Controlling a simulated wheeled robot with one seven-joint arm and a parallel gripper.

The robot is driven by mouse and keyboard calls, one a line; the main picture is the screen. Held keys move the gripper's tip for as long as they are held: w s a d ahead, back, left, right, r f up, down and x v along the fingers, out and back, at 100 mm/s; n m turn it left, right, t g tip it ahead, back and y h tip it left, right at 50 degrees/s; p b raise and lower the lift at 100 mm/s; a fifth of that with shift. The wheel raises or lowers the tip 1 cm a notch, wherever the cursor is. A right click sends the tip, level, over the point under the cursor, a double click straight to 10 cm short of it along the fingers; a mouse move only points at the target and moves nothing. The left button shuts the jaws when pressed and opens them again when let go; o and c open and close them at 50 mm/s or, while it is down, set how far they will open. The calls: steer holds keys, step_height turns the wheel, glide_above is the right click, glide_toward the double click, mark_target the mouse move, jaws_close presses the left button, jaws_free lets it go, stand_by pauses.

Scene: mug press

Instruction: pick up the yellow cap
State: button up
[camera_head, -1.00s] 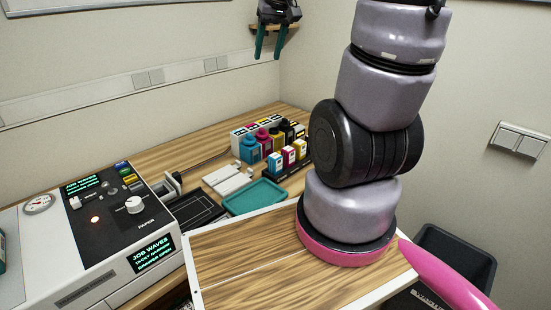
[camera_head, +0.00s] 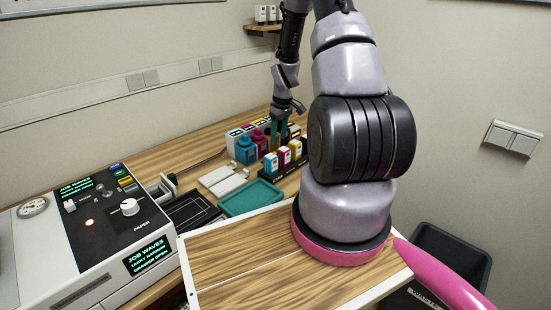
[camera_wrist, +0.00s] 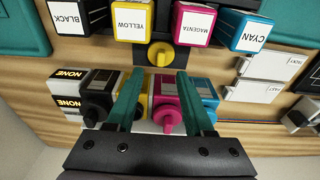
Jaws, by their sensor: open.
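The yellow cap (camera_wrist: 161,54) shows in the wrist view as a round yellow piece at a dark square patch, between the row of labelled cartridges and the row of bottles. My gripper (camera_wrist: 158,74) is open. Its two teal fingers straddle the space just short of the cap, with the cap ahead of the tips and roughly centred between them. Nothing is held. In the head view my gripper (camera_head: 278,147) hangs fingers down among the bottles and cartridges. The cap cannot be made out there. The yellow bottle (camera_wrist: 150,84) is partly hidden by the left finger.
Magenta (camera_wrist: 167,116) and black (camera_wrist: 97,108) bottles stand close around the fingers, with a cyan bottle (camera_wrist: 204,92) to the right. Labelled cartridges (camera_wrist: 131,20) form a row beyond the cap. A teal tray (camera_head: 251,198) and white blocks (camera_head: 222,181) lie nearby.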

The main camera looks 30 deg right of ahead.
steer(key=f, duration=0.5)
steer(key=w+f, duration=0.1)
steer(key=f, duration=0.1)
steer(key=shift+a+f, duration=0.3)
steer(key=shift+c, duration=0.3)
jaws_close()
